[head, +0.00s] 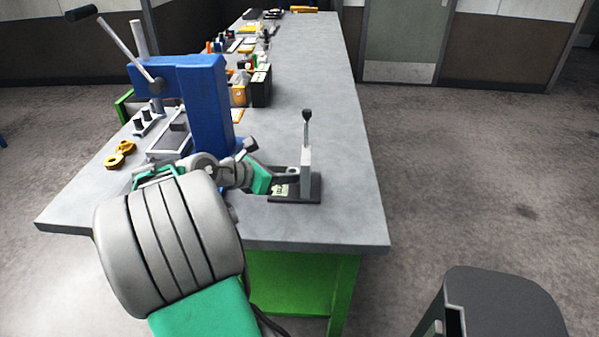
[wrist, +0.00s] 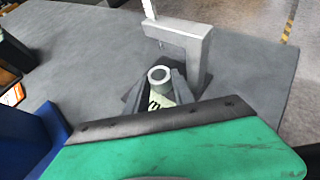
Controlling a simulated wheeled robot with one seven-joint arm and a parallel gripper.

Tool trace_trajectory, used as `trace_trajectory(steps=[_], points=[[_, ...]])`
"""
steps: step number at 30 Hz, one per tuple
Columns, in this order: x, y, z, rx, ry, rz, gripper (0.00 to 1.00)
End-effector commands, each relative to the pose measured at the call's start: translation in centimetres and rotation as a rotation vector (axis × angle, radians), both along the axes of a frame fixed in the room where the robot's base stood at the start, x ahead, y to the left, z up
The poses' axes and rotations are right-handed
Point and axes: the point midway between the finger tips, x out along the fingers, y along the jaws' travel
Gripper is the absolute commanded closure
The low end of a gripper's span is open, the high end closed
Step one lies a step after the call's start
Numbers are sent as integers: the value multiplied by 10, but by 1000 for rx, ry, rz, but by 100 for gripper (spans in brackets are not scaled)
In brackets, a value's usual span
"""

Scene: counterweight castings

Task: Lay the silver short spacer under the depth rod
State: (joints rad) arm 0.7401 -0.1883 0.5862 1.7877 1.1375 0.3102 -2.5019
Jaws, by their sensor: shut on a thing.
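The silver short spacer (wrist: 160,75) is a short grey ring with a dark bore, held between the two dark fingers of my gripper (wrist: 162,84). In the head view my gripper (head: 284,177) is at the bench fixture, low over its dark base (head: 308,197). The fixture has a grey upright frame (wrist: 198,60) with an arm reaching left, just beyond the spacer. A pale rod (wrist: 148,9) rises from the arm's left end; I cannot tell whether it is the depth rod. Whether the spacer touches the base is hidden by my fingers.
Yellow parts (head: 121,154) lie at the left edge. Bins and small items crowd the far left side. The bench's right side is clear. A dark stool (head: 500,300) stands at front right.

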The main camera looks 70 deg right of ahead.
Motion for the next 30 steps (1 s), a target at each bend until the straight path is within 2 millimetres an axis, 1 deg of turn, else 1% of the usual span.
trace_trajectory(steps=[5, 9, 10, 11, 13, 23, 24, 27, 30], points=[[-12, -17, 0, -1, -1, -2, 100], [-28, -42, 0, 0, 0, -4, 100], [-30, -45, -3, 0, 0, -1, 100], [-27, -43, -10, 2, 1, 2, 100], [-27, -43, -15, 1, 1, 3, 100], [-26, -42, -17, 0, 1, 3, 100], [-26, -42, -18, 0, 0, 2, 68], [-26, -42, -18, 0, 0, 2, 62], [-26, -42, -18, 0, 0, 2, 62]])
